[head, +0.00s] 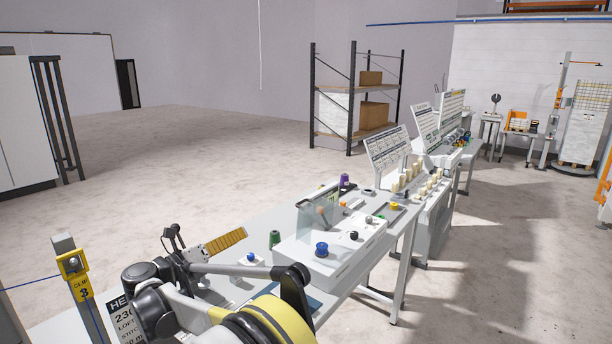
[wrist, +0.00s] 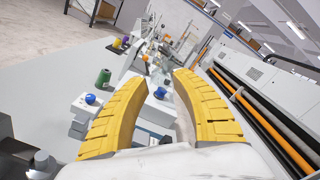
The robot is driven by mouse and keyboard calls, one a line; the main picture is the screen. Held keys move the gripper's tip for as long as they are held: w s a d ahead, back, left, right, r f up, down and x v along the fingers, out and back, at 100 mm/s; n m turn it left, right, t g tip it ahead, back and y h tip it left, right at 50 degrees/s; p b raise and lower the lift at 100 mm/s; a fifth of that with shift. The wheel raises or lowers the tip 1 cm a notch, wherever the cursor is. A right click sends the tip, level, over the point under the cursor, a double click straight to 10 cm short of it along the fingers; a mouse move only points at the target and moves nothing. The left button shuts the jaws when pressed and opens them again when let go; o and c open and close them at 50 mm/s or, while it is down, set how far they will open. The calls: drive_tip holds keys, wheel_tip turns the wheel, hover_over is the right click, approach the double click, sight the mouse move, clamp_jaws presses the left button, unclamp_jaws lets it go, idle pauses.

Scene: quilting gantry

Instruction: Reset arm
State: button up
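My arm reaches over the near end of the long grey worktable (head: 262,220) in the head view. My gripper (head: 238,236) is above the table there, with one yellow ribbed finger pad showing clearly. In the wrist view my gripper (wrist: 164,68) has both yellow fingers apart, with a gap between the tips. Nothing is held between them; table items show through the gap beyond. Part of the table under the arm is hidden in the head view.
A green spool (head: 275,238) and a blue-knobbed block (head: 250,259) stand near my gripper. A white box with a clear guard (head: 318,217) is just beyond. A yellow clip post (head: 76,270) rises at lower left. Floor (head: 200,145) behind the table is open.

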drive_tip(key=w+d+r+m+g, duration=0.2)
drive_tip(key=d+m, duration=0.1)
drive_tip(key=d, duration=0.5)
drive_tip(key=s+d+r+m+g+y, duration=0.15)
drive_tip(key=s+d+m, duration=0.25)
drive_tip(key=d, duration=0.4)
drive_tip(key=s+d+r+m+g+y, duration=0.1)
drive_tip(key=s+d+m+y, duration=0.15)
drive_tip(key=d+m, duration=0.35)
drive_tip(key=s+d+r+m+g+y, duration=0.1)
drive_tip(key=s+d+m+g, duration=0.15)
drive_tip(key=s+d, duration=0.45)
drive_tip(key=s+d+f+m+y, duration=0.2)
drive_tip(key=s+d+f+m, duration=0.1)
drive_tip(key=s+m, duration=0.4)
drive_tip(key=s+d+f+m+y, duration=0.2)
drive_tip(key=s+d+f+m, duration=0.1)
drive_tip(key=s+m, duration=0.4)
drive_tip(key=s+d+f+m+y, duration=0.2)
drive_tip(key=s+d+f+m, duration=0.1)
drive_tip(key=s+m, duration=0.4)
drive_tip(key=s, duration=0.3)
drive_tip(key=shift+d, duration=0.35)
